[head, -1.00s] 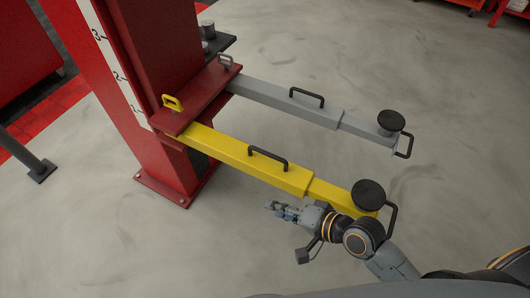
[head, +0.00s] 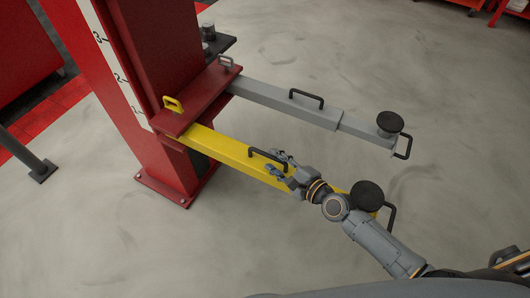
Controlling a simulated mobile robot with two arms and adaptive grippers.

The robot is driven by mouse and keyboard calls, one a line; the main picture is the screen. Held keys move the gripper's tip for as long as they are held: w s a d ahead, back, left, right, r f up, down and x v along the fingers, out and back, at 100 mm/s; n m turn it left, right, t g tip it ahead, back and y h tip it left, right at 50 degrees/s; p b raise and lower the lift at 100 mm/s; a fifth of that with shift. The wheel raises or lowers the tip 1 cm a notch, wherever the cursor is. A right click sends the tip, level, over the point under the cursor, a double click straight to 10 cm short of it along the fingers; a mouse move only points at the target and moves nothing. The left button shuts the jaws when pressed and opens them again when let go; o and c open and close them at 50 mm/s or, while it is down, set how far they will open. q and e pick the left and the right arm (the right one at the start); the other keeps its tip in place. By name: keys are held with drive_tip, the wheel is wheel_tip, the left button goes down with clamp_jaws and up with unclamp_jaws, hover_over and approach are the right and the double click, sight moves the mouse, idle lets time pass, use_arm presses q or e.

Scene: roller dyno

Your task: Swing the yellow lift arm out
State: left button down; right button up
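The yellow lift arm (head: 228,152) reaches from the red lift post (head: 165,100) toward the lower right. It has a black handle (head: 266,156) on top at mid-length, a round black pad (head: 367,195) and a black end handle (head: 391,217). My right gripper (head: 277,165) is over the yellow arm, beside the right end of the mid-length handle. Its fingers look spread apart, with nothing seen between them. Whether it touches the handle I cannot tell. My wrist hides part of the yellow arm. My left gripper is not in view.
A grey lift arm (head: 270,95) with its own black pad (head: 390,122) lies behind the yellow one, roughly parallel. A dark post with a base (head: 42,170) stands at the left. The floor in front of the yellow arm is clear.

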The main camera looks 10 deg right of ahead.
sight(269, 157)
drive_tip(key=x, duration=0.5)
drive_tip(key=shift+s, duration=0.1)
clamp_jaws()
